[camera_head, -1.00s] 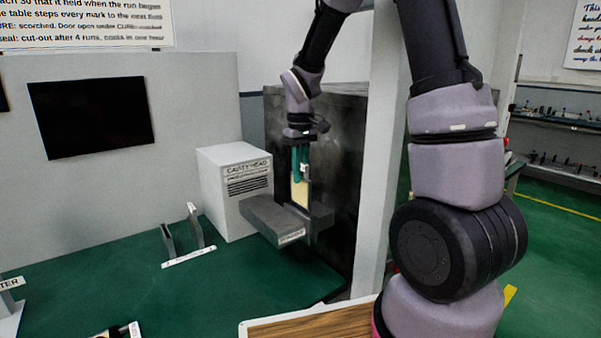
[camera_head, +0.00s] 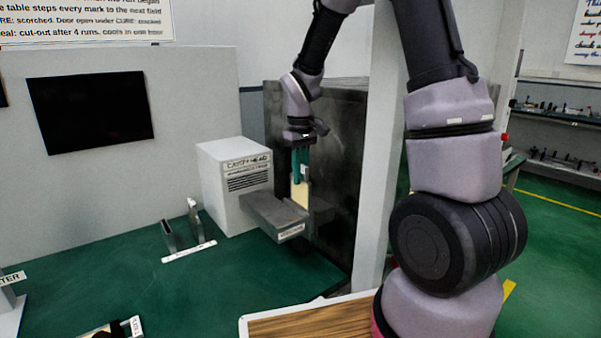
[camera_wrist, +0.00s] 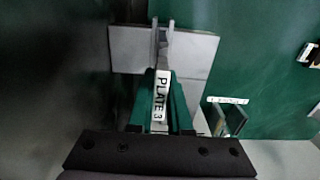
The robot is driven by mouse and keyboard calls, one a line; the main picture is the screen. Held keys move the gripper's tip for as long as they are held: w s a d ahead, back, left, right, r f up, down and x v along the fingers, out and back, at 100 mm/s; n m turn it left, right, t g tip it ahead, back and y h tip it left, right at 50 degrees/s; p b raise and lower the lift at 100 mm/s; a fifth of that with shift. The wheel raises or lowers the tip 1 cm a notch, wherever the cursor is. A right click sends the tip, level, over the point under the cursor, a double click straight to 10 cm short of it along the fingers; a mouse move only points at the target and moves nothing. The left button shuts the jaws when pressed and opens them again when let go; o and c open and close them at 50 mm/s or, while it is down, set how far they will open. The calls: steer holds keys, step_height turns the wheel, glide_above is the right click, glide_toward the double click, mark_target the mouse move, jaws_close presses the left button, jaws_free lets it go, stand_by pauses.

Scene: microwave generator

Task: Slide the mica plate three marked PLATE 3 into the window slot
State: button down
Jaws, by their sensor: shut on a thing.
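My gripper (camera_head: 300,172) has teal fingers and points down, shut on the upper part of the mica plate three. The plate is a thin, pale tan sheet (camera_head: 299,195) held upright below the fingers. In the wrist view its white label reads PLATE 3 (camera_wrist: 160,97), between the fingers. The grey window block (camera_head: 272,212) juts out from the white cavity head. In the wrist view the block (camera_wrist: 132,48) shows a narrow slot with upright guides, in line with the plate's edge. The plate's lower end is at the block; how deep it sits in the slot is hidden.
The white cavity head (camera_head: 222,185) stands behind the block. A dark metal panel (camera_head: 340,180) is close on the right of my gripper. A small two-plate rack (camera_head: 182,235) with a white label stands on the green table. The table's middle is clear.

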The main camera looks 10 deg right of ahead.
mark_target(300, 205)
steer(key=shift+f, duration=2.9)
steer(key=c, duration=0.8)
jaws_free()
steer(key=shift+o, duration=0.2)
